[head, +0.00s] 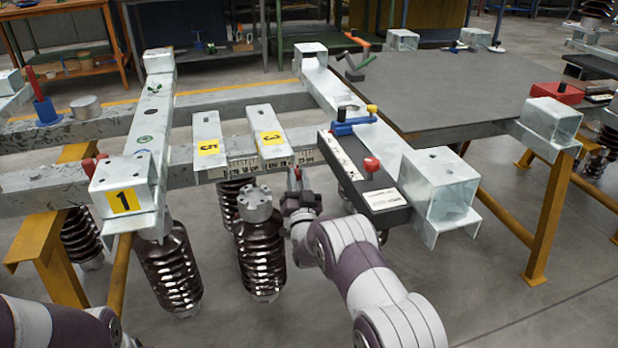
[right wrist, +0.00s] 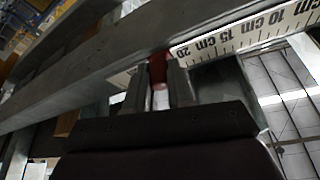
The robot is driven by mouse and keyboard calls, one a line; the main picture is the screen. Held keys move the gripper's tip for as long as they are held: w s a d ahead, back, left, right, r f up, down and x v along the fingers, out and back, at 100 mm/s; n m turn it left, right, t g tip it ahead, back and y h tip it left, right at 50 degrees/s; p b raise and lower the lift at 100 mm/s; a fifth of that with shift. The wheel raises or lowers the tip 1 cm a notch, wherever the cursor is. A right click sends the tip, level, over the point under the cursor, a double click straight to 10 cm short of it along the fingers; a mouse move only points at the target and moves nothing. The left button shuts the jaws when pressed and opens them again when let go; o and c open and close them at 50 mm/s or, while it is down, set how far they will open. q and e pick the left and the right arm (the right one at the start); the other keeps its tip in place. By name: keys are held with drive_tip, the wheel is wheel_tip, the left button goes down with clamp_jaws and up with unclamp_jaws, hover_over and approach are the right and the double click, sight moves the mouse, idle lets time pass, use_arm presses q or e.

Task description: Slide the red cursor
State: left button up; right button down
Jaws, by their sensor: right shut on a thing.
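The red cursor (right wrist: 158,70) is between the two fingers of my right gripper (right wrist: 160,88) in the right wrist view, at the edge of the metal beam beside the "20" mark of a white centimetre scale (right wrist: 245,35). In the head view, my right gripper (head: 296,184) is at the front side of the beam, near the right end of the scale (head: 236,167). It is shut on the cursor, which shows there only as a small red spot, mostly hidden by the fingers. My left arm shows at the lower left; its gripper is out of view.
Metal plates marked 5 (head: 206,148) and 3 (head: 267,137) lie across the beam, left of my right gripper. A black box with a red knob (head: 368,185) stands close on the right.

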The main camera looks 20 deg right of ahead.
drive_tip(key=shift+a+f, duration=0.15)
drive_tip(key=shift+a, duration=0.55)
drive_tip(key=c, duration=1)
unclamp_jaws()
drive_tip(key=shift+s, duration=0.3)
drive_tip(key=p+v, duration=0.3)
drive_tip(key=v, duration=0.9)
drive_tip(key=shift+s+f+p, duration=0.1)
drive_tip(key=shift+p, duration=0.3)
drive_tip(key=shift+f, duration=0.1)
